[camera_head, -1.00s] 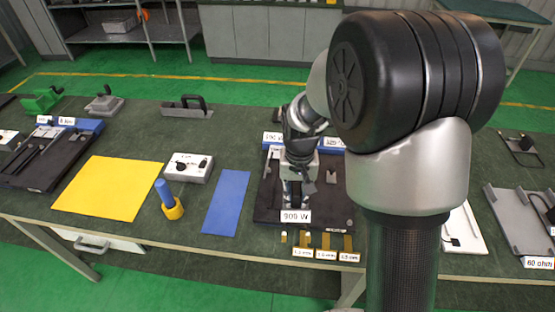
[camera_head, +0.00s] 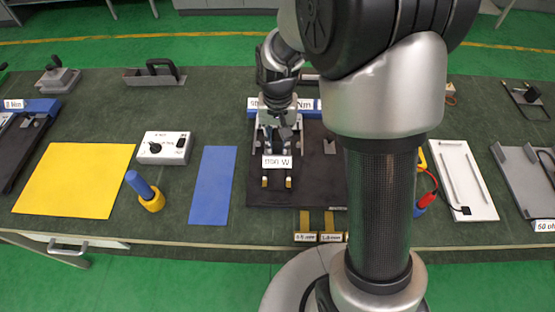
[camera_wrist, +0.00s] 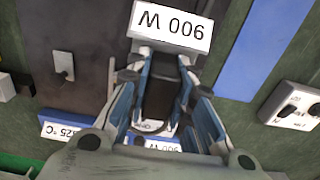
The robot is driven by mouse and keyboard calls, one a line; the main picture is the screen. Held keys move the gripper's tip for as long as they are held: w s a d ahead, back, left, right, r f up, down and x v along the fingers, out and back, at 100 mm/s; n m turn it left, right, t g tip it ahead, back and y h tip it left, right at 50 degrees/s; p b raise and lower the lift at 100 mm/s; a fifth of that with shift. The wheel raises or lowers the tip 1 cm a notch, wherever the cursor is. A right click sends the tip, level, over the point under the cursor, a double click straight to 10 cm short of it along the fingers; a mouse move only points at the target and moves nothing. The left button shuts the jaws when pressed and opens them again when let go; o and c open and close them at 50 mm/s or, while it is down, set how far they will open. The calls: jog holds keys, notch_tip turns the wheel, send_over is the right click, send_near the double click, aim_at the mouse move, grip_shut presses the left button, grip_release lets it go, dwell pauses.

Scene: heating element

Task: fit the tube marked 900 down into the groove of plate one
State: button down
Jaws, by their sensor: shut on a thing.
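The tube marked 900 carries a white "900 W" label (camera_head: 277,162); two brass-coloured ends (camera_head: 264,182) show just below it. My gripper (camera_head: 278,138) is shut on the tube, over a dark plate (camera_head: 315,180) on the bench. In the wrist view the label (camera_wrist: 172,25) reads upside down, and my fingers (camera_wrist: 160,95) stand on both sides of a dark block behind it. The groove is hidden under my gripper and the tube. I cannot read which plate is plate one, and I cannot tell whether the tube touches the plate.
A blue strip (camera_head: 213,185), a blue-and-yellow tool (camera_head: 147,192), a white control box (camera_head: 164,148) and a yellow sheet (camera_head: 75,180) lie left of the plate. Brass tabs with labels (camera_head: 318,238) lie at the front edge. A white tray (camera_head: 463,180) lies to the right.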

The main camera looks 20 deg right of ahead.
notch_tip(320, 180, down, 8)
jog(key=shift+w+r+b, duration=0.1)
jog(key=shift+r+b, duration=0.15)
jog(key=shift+b, duration=0.8)
jog(key=shift+r, duration=0.1)
jog(key=c, duration=1.8)
grip_release()
jog(key=shift+f, duration=0.2)
jog(key=shift+c, duration=0.2)
jog(key=o, duration=0.4)
